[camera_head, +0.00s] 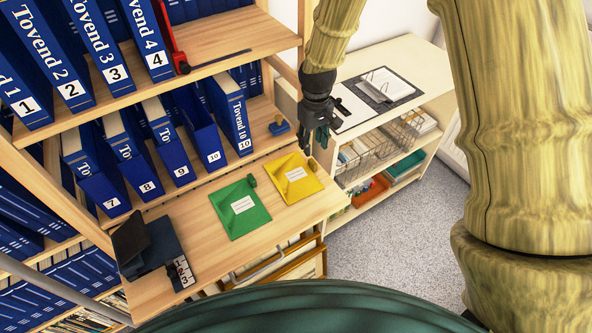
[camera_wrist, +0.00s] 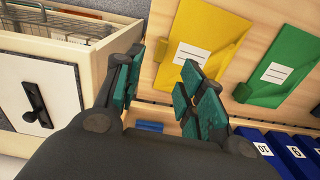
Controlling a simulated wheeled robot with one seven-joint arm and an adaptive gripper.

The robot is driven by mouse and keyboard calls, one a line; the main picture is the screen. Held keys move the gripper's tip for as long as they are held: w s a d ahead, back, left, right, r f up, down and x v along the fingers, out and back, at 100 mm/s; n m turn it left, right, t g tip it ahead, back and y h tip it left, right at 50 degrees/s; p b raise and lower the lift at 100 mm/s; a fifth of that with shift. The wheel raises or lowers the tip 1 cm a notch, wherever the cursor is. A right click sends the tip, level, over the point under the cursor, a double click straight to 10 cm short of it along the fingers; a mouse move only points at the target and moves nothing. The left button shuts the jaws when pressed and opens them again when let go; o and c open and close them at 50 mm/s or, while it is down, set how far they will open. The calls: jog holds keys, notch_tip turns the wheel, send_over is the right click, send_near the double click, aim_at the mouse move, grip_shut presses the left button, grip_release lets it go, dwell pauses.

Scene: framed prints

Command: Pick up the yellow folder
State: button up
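The yellow folder (camera_head: 293,180) lies flat on the wooden shelf board, near its right end, with a white label on it.
A green folder (camera_head: 240,208) lies left of the yellow one. Blue binders (camera_head: 170,140) stand behind, with a small blue object (camera_head: 279,127) nearby. A black device (camera_head: 148,247) sits at the shelf's left. A side cabinet (camera_head: 400,60) with a wire basket stands right.

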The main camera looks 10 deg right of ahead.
aim_at(312, 160)
jog(key=f, duration=0.3)
jog(key=shift+w+a, duration=0.15)
jog(key=shift+w, duration=0.15)
jog(key=shift+f, duration=0.3)
jog(key=shift+s+f+p, duration=0.1)
jog(key=shift+s+p, duration=0.1)
jog(key=shift+p, duration=0.15)
jog(key=shift+f, duration=0.25)
jog(key=shift+d+f+p, duration=0.2)
jog(key=shift+f+p, duration=0.6)
jog(key=shift+f, duration=1.45)
grip_shut()
